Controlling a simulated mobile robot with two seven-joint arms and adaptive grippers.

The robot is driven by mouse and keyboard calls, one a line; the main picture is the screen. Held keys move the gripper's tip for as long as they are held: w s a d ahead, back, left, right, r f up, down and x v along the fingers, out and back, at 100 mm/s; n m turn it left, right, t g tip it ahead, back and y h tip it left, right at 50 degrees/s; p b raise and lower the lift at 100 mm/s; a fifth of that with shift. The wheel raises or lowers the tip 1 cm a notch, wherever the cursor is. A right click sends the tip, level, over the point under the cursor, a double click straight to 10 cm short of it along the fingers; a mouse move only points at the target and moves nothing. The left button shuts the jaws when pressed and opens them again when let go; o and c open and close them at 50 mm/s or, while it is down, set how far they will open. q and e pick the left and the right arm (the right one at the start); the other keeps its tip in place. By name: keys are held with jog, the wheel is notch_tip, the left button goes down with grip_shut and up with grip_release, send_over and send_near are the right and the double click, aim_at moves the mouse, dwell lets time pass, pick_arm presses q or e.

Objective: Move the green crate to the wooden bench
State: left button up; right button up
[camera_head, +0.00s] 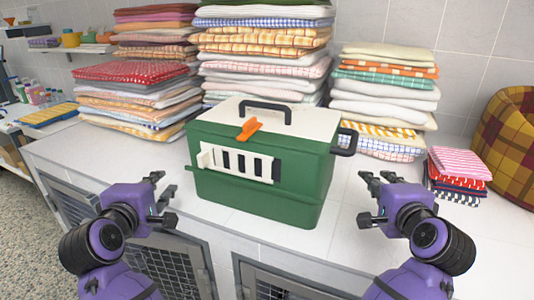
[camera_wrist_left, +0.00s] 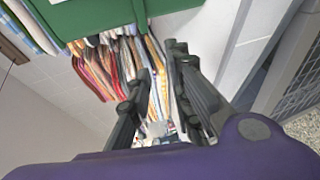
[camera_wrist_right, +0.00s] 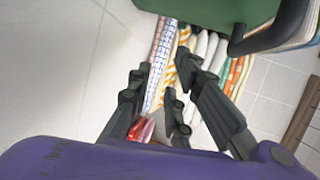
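The green crate (camera_head: 255,200) stands upright on the white counter, with a white lid, a dark top handle, an orange latch, a slatted white front panel and a dark side handle (camera_head: 345,141) at its right. Its side shows at the top of the left wrist view (camera_wrist_left: 95,18) and the right wrist view (camera_wrist_right: 215,14). My left gripper (camera_head: 161,198) is open and empty, left of the crate and apart from it. My right gripper (camera_head: 366,197) is open and empty, right of the crate and apart from it. The wooden bench cannot be made out.
The white counter (camera_head: 110,160) has barred kennel doors (camera_head: 165,265) below its front edge. Tall towel stacks (camera_head: 265,50) stand behind the crate. The counter beside both grippers is clear.

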pick_arm(q)
jog(key=shift+s+r, duration=0.15)
jog(key=shift+s, duration=0.25)
pick_arm(e)
jog(key=shift+s+r, duration=0.15)
jog(key=shift+s, duration=0.25)
pick_arm(q)
jog(key=shift+w, duration=0.1)
pick_arm(e)
jog(key=shift+w, duration=0.1)
